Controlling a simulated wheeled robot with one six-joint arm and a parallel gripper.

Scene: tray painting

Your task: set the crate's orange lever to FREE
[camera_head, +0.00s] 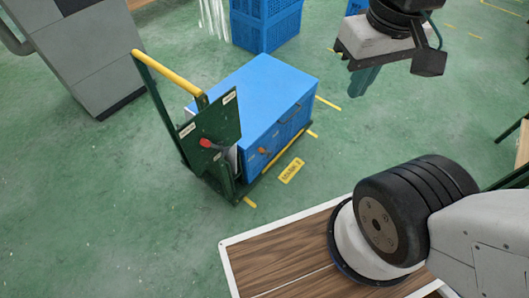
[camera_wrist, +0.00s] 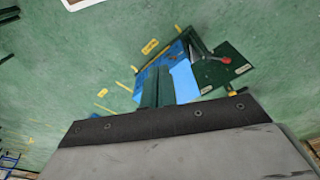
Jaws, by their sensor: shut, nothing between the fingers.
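The blue crate (camera_head: 255,88) sits on a green cart with a yellow-topped handle. Its small orange lever (camera_head: 264,151) is on the side wall facing me, near the cart's green panel. The lever's setting and any marking by it are too small to read. My gripper (camera_head: 364,83) is shut and empty, up in the air to the right of the crate and apart from it. In the wrist view, my shut green fingers (camera_wrist: 158,74) cover part of the crate (camera_wrist: 183,80), and I cannot make out the orange lever for certain.
The cart's green panel (camera_head: 221,119) has white labels and a red-knobbed lever (camera_head: 206,143), also in the wrist view (camera_wrist: 227,59). A yellow floor sign (camera_head: 291,171) lies beside the cart. A blue crate stack (camera_head: 265,30) and a grey cabinet (camera_head: 75,55) stand behind. Green floor surrounds the cart.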

